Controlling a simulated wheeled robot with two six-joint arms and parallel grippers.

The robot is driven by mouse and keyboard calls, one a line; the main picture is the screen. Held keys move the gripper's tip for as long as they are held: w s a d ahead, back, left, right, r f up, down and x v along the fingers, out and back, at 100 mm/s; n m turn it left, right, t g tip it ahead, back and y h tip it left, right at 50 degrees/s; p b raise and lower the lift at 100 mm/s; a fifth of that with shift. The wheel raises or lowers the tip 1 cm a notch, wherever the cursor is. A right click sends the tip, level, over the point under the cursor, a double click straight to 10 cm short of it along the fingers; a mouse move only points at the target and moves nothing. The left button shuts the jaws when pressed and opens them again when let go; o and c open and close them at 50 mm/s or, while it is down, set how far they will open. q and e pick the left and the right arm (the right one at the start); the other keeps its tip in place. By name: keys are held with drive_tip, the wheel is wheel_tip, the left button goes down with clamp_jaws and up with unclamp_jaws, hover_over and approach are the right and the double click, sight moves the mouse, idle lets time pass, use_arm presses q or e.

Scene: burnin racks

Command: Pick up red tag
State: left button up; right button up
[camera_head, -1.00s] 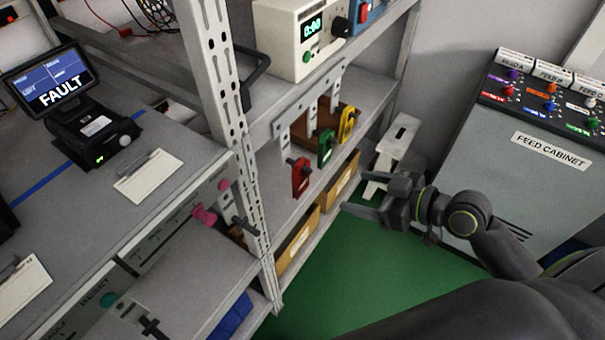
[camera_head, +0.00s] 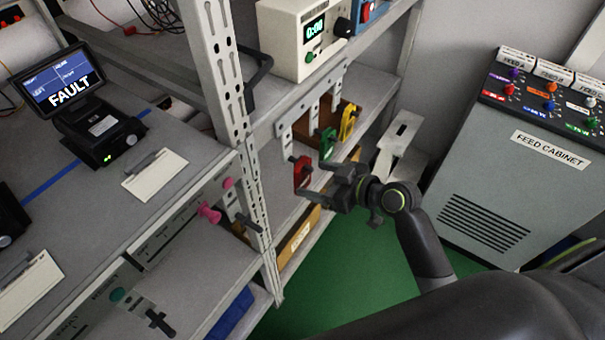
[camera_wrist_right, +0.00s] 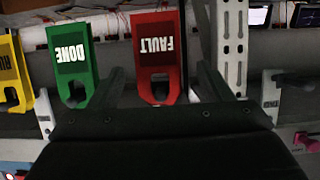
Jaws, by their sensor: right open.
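The red tag (camera_head: 302,172) hangs on a peg of the grey hook rail (camera_head: 291,130) on the rack. In the right wrist view the red tag (camera_wrist_right: 158,55) reads FAULT upside down and shows between my fingers. My right gripper (camera_head: 325,183) is open and empty, just to the right of the red tag. Its two fingers also show in the right wrist view (camera_wrist_right: 160,88). I cannot tell whether a finger touches the tag. The green tag (camera_head: 327,143) reads DONE and hangs beside it, close to one finger. My left gripper is not in view.
A yellow tag (camera_head: 348,122) hangs past the green one. A perforated rack post (camera_head: 224,95) stands left of the red tag. A shelf with brown boxes (camera_head: 298,240) lies below. The feed cabinet (camera_head: 510,180) stands at the right, with green floor between.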

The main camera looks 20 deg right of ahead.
sight(305, 178)
drive_tip(key=shift+w+a+f, duration=0.2)
drive_tip(key=shift+w+a, duration=0.05)
drive_tip(key=shift+w, duration=0.2)
drive_tip(key=shift+f+p+x, duration=0.25)
drive_tip(key=shift+p+x, duration=0.5)
drive_tip(key=shift+x, duration=1.3)
drive_tip(key=shift+s+d, duration=0.1)
drive_tip(key=shift+c, duration=0.4)
drive_tip(key=c, duration=1)
